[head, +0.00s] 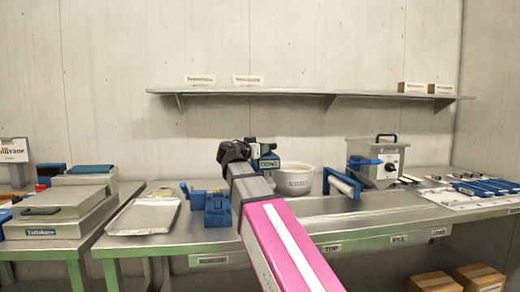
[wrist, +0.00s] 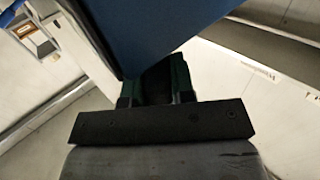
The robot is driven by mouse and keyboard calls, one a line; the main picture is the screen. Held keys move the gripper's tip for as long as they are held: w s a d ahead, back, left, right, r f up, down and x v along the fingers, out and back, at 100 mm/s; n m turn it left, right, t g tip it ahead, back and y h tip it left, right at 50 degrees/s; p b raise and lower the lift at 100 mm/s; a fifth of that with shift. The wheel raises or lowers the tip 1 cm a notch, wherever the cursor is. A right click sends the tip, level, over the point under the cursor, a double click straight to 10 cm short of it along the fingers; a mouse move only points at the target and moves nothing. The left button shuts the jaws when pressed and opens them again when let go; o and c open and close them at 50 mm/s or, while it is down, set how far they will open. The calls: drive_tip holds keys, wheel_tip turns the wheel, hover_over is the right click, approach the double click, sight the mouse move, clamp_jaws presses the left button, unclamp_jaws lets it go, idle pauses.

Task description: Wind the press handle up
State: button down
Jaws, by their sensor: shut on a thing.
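My gripper (head: 267,160) is in the middle of the head view, over the bench, in front of or beside a white pot. In the wrist view my gripper (wrist: 157,85) has dark green fingers, and a large flat blue piece (wrist: 165,30) covers their tips. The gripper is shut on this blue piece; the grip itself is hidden. I cannot tell whether it is the press handle. A blue clamp-like device (head: 216,207) with a small lever at its left stands on the bench, left of my arm.
A white pot (head: 298,184), a blue-ended roller (head: 343,184) and a grey box machine (head: 374,158) stand to the right. A metal tray (head: 146,217) lies left. A wall shelf (head: 310,93) runs above. Cardboard boxes (head: 437,282) sit under the bench.

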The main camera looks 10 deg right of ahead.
drive_tip(key=shift+s+d+n+t+y, duration=0.15)
drive_tip(key=shift+n+t+y, duration=0.35)
drive_tip(key=shift+t+y, duration=0.05)
drive_tip(key=shift+s+d+n+t+y, duration=0.1)
drive_tip(key=shift+n+t+y, duration=0.4)
drive_tip(key=shift+t+y, duration=0.05)
drive_tip(key=c, duration=1)
unclamp_jaws()
drive_tip(key=shift+o, duration=0.2)
drive_tip(key=shift+s, duration=0.1)
drive_tip(key=v, duration=1)
drive_tip(key=shift+s+a, duration=0.2)
drive_tip(key=shift+s, duration=0.05)
